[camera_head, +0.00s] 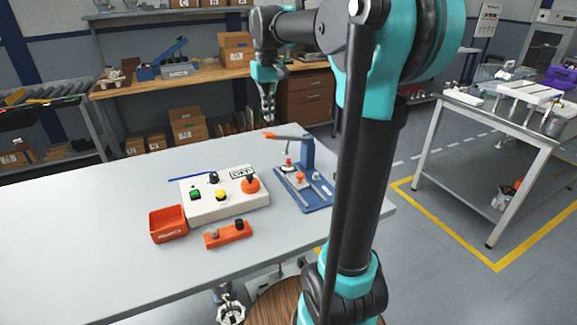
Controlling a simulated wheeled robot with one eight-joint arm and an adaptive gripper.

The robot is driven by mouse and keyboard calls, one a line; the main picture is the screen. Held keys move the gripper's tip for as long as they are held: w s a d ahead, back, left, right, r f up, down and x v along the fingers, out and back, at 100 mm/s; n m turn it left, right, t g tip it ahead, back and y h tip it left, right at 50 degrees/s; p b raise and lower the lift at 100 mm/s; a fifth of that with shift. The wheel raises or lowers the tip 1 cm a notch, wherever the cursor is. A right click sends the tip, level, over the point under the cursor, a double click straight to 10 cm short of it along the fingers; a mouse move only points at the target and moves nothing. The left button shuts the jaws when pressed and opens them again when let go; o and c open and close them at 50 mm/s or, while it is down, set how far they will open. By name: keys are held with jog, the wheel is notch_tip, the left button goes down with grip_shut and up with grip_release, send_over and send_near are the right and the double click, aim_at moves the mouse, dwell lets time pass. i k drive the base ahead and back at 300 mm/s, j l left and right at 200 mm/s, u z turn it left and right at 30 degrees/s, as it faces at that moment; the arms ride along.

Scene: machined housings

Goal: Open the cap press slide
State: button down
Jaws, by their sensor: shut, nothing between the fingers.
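The cap press is a blue fixture (312,199) on the right part of the grey table, partly close to my arm. It has a blue upright post (307,153) and a lever with an orange tip (269,135). On its base is an orange knob (300,177), probably on the slide; I cannot tell the slide's position at this size. My gripper (267,117) hangs pointing down, above and a little left of the press, apart from it. Its fingers are together and hold nothing.
A white control box (222,207) with green, yellow and orange controls stands left of the press. An orange bin (167,225) and an orange block with knobs (229,236) are in front of it. The table's left part (80,240) is clear.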

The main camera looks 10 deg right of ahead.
aim_at(297, 179)
jog(key=k, duration=1)
